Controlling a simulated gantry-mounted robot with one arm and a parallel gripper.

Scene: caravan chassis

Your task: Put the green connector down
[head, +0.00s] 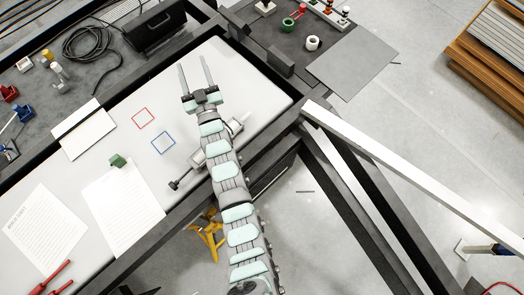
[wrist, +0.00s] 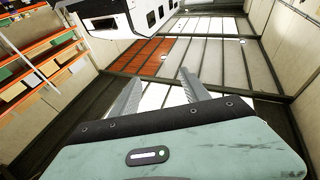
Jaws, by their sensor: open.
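The green connector (head: 118,160) is a small dark-green block in the head view. It lies on the white work surface (head: 190,105), at the upper edge of a printed sheet. My gripper (head: 194,72) is open and empty, up and to the right of the connector and well apart from it. Its two long fingers point toward the top of the head view. In the wrist view my gripper (wrist: 157,92) faces the far wall and ceiling, with nothing between the fingers. The connector does not show in the wrist view.
A red square outline (head: 143,118) and a blue one (head: 163,142) mark the white surface. Printed sheets (head: 122,207) lie at lower left. A grey metal device (head: 205,158) sits beside my arm. A black case (head: 155,28) and coiled cable (head: 92,42) lie beyond the frame.

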